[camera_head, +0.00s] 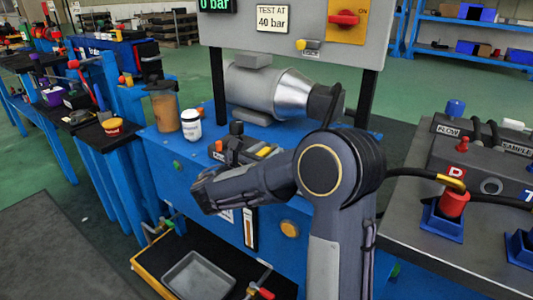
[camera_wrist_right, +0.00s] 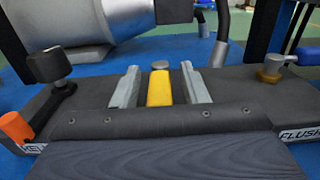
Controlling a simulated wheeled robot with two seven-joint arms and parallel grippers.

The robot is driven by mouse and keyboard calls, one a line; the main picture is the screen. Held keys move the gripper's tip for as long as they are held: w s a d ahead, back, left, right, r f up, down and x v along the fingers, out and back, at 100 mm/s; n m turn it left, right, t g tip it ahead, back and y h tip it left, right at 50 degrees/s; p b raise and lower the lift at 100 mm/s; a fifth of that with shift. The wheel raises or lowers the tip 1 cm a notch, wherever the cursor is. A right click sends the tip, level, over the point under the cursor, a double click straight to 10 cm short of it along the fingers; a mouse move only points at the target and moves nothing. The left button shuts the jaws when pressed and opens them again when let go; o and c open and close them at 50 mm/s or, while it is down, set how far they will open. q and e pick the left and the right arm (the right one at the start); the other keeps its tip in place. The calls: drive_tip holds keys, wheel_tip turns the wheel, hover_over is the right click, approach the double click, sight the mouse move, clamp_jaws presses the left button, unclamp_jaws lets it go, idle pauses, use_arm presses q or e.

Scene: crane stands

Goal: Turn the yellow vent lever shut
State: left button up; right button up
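The yellow lever (camera_wrist_right: 160,86) stands on the dark valve block (camera_wrist_right: 75,105) in the right wrist view. A round grey cap shows just behind its top. My right gripper (camera_wrist_right: 160,76) is open, with one grey finger on each side of the lever. The left finger looks close to it and a narrow gap shows on the right; I cannot tell whether either touches. In the head view, the yellow lever (camera_head: 264,151) shows on the valve block (camera_head: 238,150) beyond my right arm, which hides part of the block and the fingertips. My left gripper is not in view.
A black knob (camera_wrist_right: 50,65) and an orange knob (camera_wrist_right: 15,127) stand left of the fingers. A brass fitting (camera_wrist_right: 270,70) stands right, near the FLUSH label. A silver motor (camera_head: 262,88) lies behind the block. A white jar (camera_head: 191,125) stands left on the blue bench.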

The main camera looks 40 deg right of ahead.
clamp_jaws()
